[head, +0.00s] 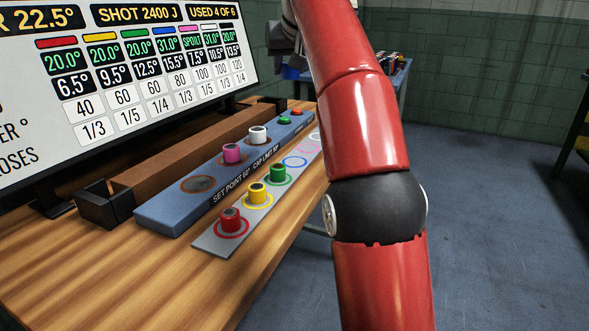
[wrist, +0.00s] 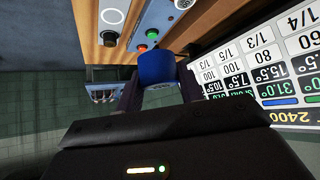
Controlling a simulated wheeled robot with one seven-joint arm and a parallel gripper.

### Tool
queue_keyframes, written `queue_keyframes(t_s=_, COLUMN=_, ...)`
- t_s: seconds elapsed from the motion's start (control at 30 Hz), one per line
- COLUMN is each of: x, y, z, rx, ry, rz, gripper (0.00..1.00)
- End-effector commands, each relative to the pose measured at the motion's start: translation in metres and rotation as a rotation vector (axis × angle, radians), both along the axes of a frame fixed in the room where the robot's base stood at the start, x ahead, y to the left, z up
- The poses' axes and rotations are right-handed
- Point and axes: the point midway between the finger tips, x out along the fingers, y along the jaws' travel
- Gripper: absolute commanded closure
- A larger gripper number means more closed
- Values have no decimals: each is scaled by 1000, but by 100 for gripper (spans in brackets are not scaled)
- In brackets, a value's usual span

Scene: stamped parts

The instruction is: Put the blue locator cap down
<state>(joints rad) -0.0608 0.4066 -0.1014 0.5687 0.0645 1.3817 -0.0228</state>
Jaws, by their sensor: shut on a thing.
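The blue locator cap (wrist: 157,68) is held between the fingers of my gripper (wrist: 160,90) in the wrist view. It is clear of the strip and the blue block. The grey strip (head: 213,245) has coloured rings; the blue ring (head: 295,161) is empty. The blue block (head: 155,218) has an empty round brown seat (head: 198,184) at its near end.
Red (head: 231,222), yellow (head: 257,195) and green (head: 278,175) caps stand on the strip. Pink (head: 232,154) and white (head: 257,135) caps stand on the block. A large screen (head: 130,75) stands behind. Green (head: 284,121) and red (head: 297,112) buttons are at the block's far end.

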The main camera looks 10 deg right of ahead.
Motion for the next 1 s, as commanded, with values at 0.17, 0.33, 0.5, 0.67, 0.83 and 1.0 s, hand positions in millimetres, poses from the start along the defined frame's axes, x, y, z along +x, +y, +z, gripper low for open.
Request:
queue_keyframes(t_s=0.17, x=3, y=-11, z=-24, rx=1, ry=2, rz=-23, gripper=86)
queue_keyframes(t_s=0.33, x=2, y=-11, z=-71, rx=2, ry=2, rz=-22, gripper=86)
queue_keyframes(t_s=0.5, x=2, y=-11, z=-115, rx=1, ry=2, rz=-21, gripper=86)
queue_keyframes(t_s=0.67, x=2, y=-10, z=-149, rx=2, ry=2, rz=-21, gripper=86)
queue_keyframes(t_s=0.83, x=3, y=-10, z=-163, rx=1, ry=-1, rz=-21, gripper=86)
queue_keyframes(t_s=1.0, x=3, y=-10, z=-184, rx=2, ry=1, rz=-21, gripper=86)
